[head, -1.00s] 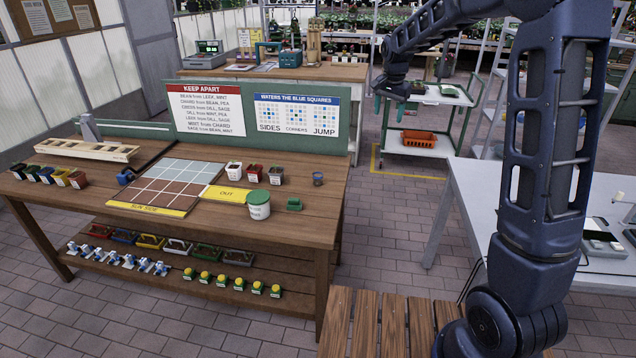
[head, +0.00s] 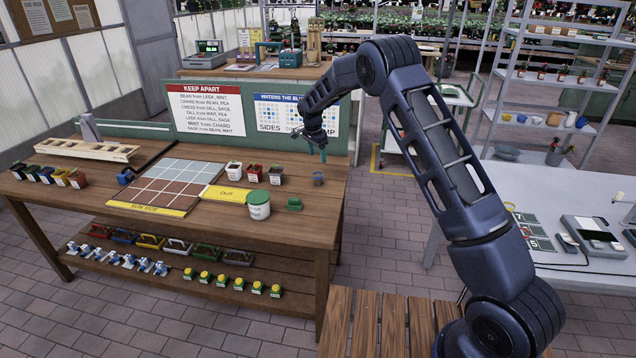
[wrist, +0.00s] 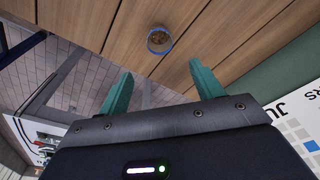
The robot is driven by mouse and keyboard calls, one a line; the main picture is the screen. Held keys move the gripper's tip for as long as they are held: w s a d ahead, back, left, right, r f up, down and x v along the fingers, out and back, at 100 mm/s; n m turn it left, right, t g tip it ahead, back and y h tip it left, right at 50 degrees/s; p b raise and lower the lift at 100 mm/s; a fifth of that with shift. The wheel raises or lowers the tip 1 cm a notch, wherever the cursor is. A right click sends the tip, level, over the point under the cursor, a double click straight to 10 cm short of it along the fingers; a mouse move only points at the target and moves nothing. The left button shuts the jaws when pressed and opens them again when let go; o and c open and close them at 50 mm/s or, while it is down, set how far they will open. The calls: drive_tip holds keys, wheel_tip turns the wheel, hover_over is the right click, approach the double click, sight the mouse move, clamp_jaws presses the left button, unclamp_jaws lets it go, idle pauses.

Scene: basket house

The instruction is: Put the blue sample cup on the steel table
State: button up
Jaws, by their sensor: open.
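The blue sample cup (head: 318,179) stands upright near the right end of the wooden workbench (head: 330,205). In the wrist view the cup (wrist: 160,41) shows from above, with a blue rim and brownish contents, just beyond and between the fingertips. My gripper (head: 323,153) is above the cup in the head view, and its open teal fingers (wrist: 160,85) hold nothing. A pale grey table (head: 512,186), which seems to be the steel table, stands at the right, partly hidden by my arm.
A green-lidded white tub (head: 258,205), a small green item (head: 294,204) and plant pots (head: 254,173) stand left of the cup. Sign boards (head: 208,107) rise along the bench's back edge. The grey table holds devices (head: 592,237) and a numbered board; its nearer left part looks clear.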

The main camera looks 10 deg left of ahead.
drive_tip(key=f, duration=0.1)
hover_over(318, 175)
drive_tip(key=s, duration=0.2)
wheel_tip(318, 175, down, 5)
drive_tip(key=shift+w, duration=0.1)
drive_tip(key=shift+d+f, duration=0.15)
drive_tip(key=shift+f, duration=2.55)
drive_tip(key=c, duration=1.2)
drive_tip(key=shift+o, duration=0.2)
drive_tip(key=shift+r, duration=0.1)
